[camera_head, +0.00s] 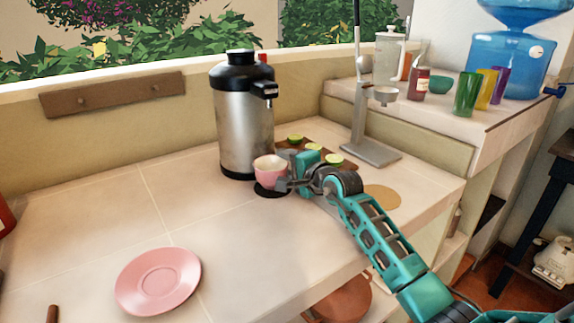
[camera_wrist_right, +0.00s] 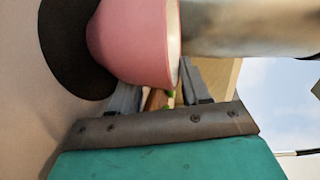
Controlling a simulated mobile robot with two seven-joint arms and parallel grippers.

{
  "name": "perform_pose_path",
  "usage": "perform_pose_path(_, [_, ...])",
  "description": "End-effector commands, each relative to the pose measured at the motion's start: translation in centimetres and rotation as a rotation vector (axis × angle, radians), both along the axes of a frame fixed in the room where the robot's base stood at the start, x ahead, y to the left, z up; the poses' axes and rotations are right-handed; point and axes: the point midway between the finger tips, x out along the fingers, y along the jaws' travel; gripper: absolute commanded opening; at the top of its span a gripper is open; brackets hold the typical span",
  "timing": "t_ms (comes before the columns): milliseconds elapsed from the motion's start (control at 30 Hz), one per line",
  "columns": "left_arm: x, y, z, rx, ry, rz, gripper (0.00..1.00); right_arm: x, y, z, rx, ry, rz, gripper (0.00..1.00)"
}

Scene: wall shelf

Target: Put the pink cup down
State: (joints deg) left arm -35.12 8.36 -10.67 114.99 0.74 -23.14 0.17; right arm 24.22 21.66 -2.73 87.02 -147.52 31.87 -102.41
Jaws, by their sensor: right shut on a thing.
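The pink cup (camera_head: 270,169) is upright at the front of the steel dispenser (camera_head: 245,125), below its spout. It lies over a dark round mat (camera_head: 271,191); I cannot tell whether its base touches the mat. My right gripper (camera_head: 284,184) is shut on the cup from the right side. In the right wrist view the pink cup (camera_wrist_right: 135,42) fills the top, between the grey fingers (camera_wrist_right: 155,90), with the dark mat (camera_wrist_right: 70,45) beside its base. A pink saucer (camera_head: 158,281) lies empty at the front left of the counter. My left gripper is not in view.
Behind the gripper is a brown board with green lime pieces (camera_head: 333,160). A metal stand (camera_head: 372,150) is to its right. Coloured glasses (camera_head: 467,94) and a blue water jug (camera_head: 508,62) stand on the raised ledge. The counter's left and middle are mostly clear.

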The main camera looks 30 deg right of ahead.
Motion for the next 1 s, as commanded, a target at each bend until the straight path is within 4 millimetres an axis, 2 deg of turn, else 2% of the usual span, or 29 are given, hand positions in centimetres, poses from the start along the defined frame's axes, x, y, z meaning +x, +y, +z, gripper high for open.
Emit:
perform_pose_path(100, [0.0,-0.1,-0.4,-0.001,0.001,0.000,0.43,0.0,0.0,-0.4,-0.001,-0.001,0.000,0.00])
perform_pose_path(133, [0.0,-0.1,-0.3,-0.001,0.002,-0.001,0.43,0.0,0.0,-0.3,-0.001,0.000,0.000,0.49])
perform_pose_path(200, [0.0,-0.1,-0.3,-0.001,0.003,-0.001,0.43,0.0,0.0,-0.3,0.000,0.001,0.000,0.56])
perform_pose_path(567, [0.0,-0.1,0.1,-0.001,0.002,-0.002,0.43,0.0,0.0,0.2,0.001,0.001,0.000,0.58])
perform_pose_path(633, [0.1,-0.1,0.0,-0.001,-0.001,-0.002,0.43,-0.6,-0.1,0.1,-0.001,0.001,0.000,0.58])
perform_pose_path(767, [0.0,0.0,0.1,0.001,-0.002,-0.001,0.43,-2.3,-0.3,0.4,-0.002,0.003,0.000,0.58])
perform_pose_path(1000, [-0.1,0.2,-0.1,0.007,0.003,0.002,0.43,-6.7,-0.8,1.3,-0.003,0.002,0.000,0.58])
